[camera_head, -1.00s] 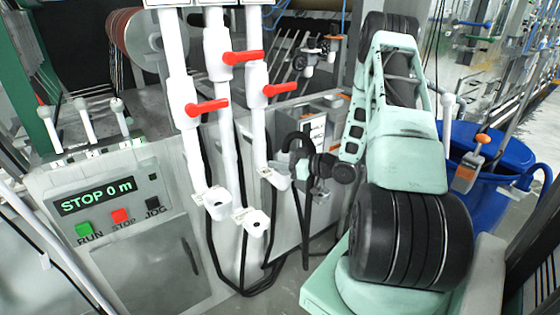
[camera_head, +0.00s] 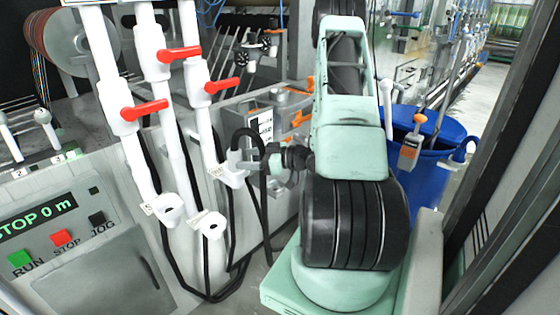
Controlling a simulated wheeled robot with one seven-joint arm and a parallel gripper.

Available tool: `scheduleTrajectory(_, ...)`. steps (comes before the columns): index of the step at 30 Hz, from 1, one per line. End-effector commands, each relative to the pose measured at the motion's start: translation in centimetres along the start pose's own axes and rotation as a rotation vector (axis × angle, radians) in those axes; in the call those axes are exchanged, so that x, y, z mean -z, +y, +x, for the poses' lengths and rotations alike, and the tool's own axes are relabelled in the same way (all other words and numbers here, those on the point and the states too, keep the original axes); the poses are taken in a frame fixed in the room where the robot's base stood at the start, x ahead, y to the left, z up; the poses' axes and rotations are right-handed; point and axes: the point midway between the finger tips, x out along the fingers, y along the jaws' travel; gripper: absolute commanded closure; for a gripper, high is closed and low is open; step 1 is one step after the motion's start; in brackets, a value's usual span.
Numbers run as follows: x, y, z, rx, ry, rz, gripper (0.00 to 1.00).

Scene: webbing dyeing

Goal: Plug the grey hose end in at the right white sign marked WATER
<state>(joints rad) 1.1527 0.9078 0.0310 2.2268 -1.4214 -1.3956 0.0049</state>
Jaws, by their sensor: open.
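My gripper (camera_head: 276,160), small and dark at the end of my pale green arm, is beside the right white pipe. It is open; the gap between its fingers is hard to make out. A black hose (camera_head: 245,134) arches just left of it, over the right white outlet (camera_head: 233,174); I cannot tell whether they touch. Small white tags sit by the right outlet (camera_head: 217,172), the middle outlet (camera_head: 210,224) and the left outlet (camera_head: 168,208). Their lettering is too small to read. I cannot pick out the grey hose end.
Three white pipes with red valve handles (camera_head: 180,54) stand left of my arm. Black hoses (camera_head: 205,297) loop below them. A control panel (camera_head: 65,225) reading STOP 0 m is at the left. A grey box with a printed label (camera_head: 261,126) stands behind my gripper. A blue bin (camera_head: 428,185) is at the right.

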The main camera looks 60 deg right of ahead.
Motion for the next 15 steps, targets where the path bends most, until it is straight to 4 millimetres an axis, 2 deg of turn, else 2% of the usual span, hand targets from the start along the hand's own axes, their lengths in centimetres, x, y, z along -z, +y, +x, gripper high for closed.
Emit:
scheduleTrajectory(3,-0.2,0.1,-2.9,-0.004,0.000,-0.002,0.39)
scheduleTrajectory(9,-0.2,0.1,-7.3,-0.004,0.000,-0.002,0.39)
scheduleTrajectory(15,-0.1,0.1,-10.1,-0.002,0.001,-0.002,0.39)
